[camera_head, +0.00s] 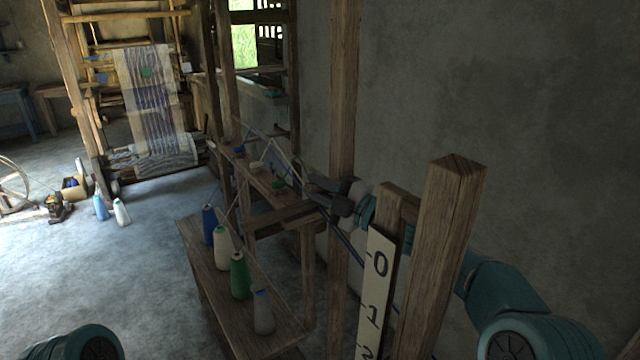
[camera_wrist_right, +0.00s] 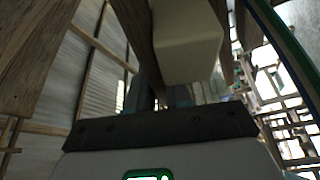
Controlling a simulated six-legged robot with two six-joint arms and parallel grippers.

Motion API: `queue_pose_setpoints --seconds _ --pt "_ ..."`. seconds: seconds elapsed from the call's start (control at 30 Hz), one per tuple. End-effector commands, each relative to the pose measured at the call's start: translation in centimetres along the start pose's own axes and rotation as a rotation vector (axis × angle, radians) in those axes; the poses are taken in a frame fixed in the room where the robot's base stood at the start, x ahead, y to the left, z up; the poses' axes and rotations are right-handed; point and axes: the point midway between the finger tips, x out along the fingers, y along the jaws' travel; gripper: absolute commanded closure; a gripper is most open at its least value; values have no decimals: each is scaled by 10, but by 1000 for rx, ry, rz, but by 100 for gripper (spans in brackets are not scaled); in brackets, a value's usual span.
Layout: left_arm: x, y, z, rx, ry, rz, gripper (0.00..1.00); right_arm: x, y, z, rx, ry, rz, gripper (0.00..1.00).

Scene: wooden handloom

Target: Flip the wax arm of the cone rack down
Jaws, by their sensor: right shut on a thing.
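The cone rack (camera_head: 205,265) is a low wooden bench with blue, cream, green and grey thread cones on it and wooden posts above. My right gripper (camera_head: 318,190) is at the upper right of the rack, beside an upright post. It is shut on the wax arm, a wooden bar (camera_wrist_right: 135,25) that shows close up in the right wrist view with a cream block (camera_wrist_right: 188,45) on it. The dark fingers (camera_wrist_right: 155,95) partly show below the block. The exact grip point is hidden in the head view. My left gripper is out of view.
A thick wooden post (camera_head: 445,250) and a numbered board (camera_head: 375,290) stand close in front of my right forearm. A plaster wall (camera_head: 550,120) is behind. A loom (camera_head: 150,100) stands at the back left. The floor (camera_head: 100,270) at left is mostly clear.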

Motion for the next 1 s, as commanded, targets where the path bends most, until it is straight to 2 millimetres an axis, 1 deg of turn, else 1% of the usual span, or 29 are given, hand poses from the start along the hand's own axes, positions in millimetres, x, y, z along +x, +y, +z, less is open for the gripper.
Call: queue_pose_setpoints --seconds 0.47,0.5,0.53,0.57,0.87,0.97,1.0 --pt "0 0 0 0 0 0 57 0 -3 1 -16 -2 -9 100" --pt "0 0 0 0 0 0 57 0 -3 1 -16 -2 -9 71" --pt "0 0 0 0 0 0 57 0 -3 1 -15 -2 -9 61" --pt "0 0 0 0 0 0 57 0 -3 1 -15 -2 -9 60" --pt "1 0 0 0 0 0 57 -2 -2 1 -13 -1 -6 60" --pt "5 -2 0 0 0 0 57 -12 -2 1 -14 -2 -5 60" --pt "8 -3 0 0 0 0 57 -18 -3 2 -14 -2 -5 60"
